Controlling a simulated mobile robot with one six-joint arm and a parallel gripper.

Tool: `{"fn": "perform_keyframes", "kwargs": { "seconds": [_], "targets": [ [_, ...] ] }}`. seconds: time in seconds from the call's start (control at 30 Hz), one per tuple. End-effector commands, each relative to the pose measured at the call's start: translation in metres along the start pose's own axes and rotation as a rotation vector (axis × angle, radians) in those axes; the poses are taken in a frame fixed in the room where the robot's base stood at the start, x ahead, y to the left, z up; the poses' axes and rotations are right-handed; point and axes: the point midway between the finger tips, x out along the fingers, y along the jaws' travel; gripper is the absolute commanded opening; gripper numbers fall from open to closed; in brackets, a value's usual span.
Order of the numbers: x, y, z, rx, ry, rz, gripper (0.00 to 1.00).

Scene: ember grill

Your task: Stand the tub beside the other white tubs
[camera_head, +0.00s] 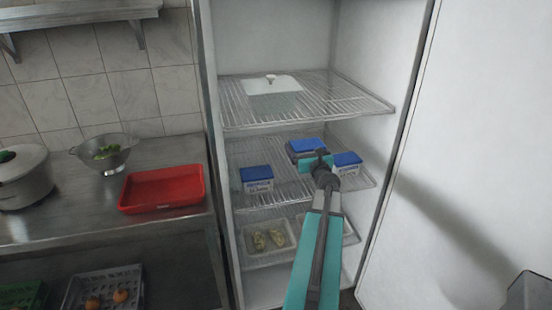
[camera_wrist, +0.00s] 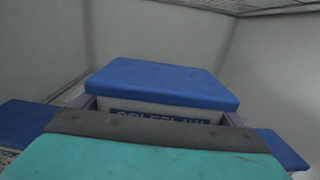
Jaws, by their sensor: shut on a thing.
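My gripper (camera_head: 312,160) reaches into the open fridge at the middle wire shelf. It is shut on a white tub with a blue lid (camera_head: 304,146); in the wrist view this tub (camera_wrist: 162,82) looks level, its label partly readable as coleslaw. My gripper hides much of its front. I cannot tell whether its base touches the shelf. Another white, blue-lidded tub (camera_head: 257,179) stands to the left and nearer, and one (camera_head: 347,164) to the right. In the wrist view their lids show at the left (camera_wrist: 22,122) and right (camera_wrist: 283,150).
Trays of food (camera_head: 268,240) sit below the middle shelf. Fridge walls flank my arm, and the open door (camera_head: 460,150) stands right. A counter with a red tray (camera_head: 162,188) is left.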

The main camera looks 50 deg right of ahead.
Motion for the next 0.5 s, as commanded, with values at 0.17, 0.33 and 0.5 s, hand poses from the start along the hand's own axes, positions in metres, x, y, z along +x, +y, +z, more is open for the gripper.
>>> {"fn": "perform_keyframes", "kwargs": {
  "seconds": [0.17,0.33,0.5],
  "targets": [
    [0.002,0.005,0.001,0.001,-0.001,0.007,0.53],
    [0.004,0.011,0.001,0.001,-0.001,0.015,0.53],
    [0.005,0.015,0.001,0.001,-0.001,0.019,0.53]
  ]
}}
